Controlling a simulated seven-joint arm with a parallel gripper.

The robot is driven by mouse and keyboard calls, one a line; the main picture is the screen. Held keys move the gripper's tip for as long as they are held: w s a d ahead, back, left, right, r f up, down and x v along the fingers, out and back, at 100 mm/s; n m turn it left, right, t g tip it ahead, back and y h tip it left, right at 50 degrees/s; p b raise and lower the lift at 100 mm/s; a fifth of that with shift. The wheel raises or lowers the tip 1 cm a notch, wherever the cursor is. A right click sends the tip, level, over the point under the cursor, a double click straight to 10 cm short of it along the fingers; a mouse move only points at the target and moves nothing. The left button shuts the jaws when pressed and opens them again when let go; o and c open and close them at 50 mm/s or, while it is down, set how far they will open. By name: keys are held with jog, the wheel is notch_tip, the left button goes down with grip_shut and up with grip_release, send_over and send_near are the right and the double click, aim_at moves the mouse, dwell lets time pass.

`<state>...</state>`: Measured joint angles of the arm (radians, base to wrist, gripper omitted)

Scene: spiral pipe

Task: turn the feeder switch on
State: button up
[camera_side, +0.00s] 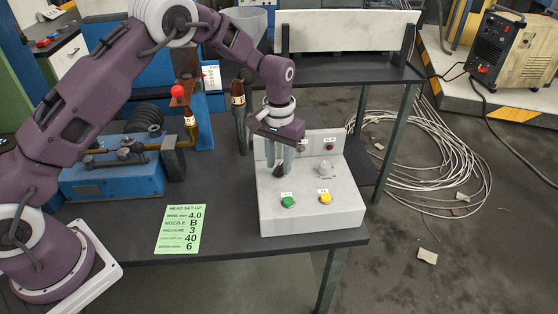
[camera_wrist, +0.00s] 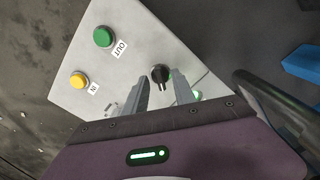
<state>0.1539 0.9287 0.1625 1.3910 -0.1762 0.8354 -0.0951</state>
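The grey control box (camera_side: 300,215) stands on the dark table's right side. A black rotary knob (camera_side: 279,173) is on its sloped top; in the wrist view the knob (camera_wrist: 160,74) shows a small pale mark on its lower side. I take it as the feeder switch, but no readable label confirms this. My gripper (camera_side: 280,166) points down over the knob. In the wrist view its fingers (camera_wrist: 161,84) are apart, with the knob between and just beyond the tips. Contact with the knob cannot be told.
A green button (camera_side: 288,201) marked OUT in the wrist view and a yellow button (camera_side: 325,197) marked IN sit near the box's front. A red lamp (camera_side: 329,146) is on its back panel. A green set-up card (camera_side: 180,229) lies left. A blue machine (camera_side: 115,180) stands further left.

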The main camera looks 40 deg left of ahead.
notch_tip(320, 180, up, 7)
jog(key=shift+r, duration=0.2)
notch_tip(320, 180, up, 8)
jog(key=t, duration=0.1)
send_over(279, 166)
jog(key=s+a, duration=0.1)
jog(key=s, duration=0.3)
jog(key=s+a+r+t, duration=0.1)
jog(key=s+r+t, duration=0.1)
jog(key=s+r, duration=0.75)
jog(key=s+a+f+m+t, duration=0.1)
jog(key=s+t, duration=0.1)
jog(key=s, duration=1.8)
jog(key=shift+a+m+t, duration=0.15)
jog(key=shift+m+t, duration=0.15)
jog(key=shift+m, duration=0.1)
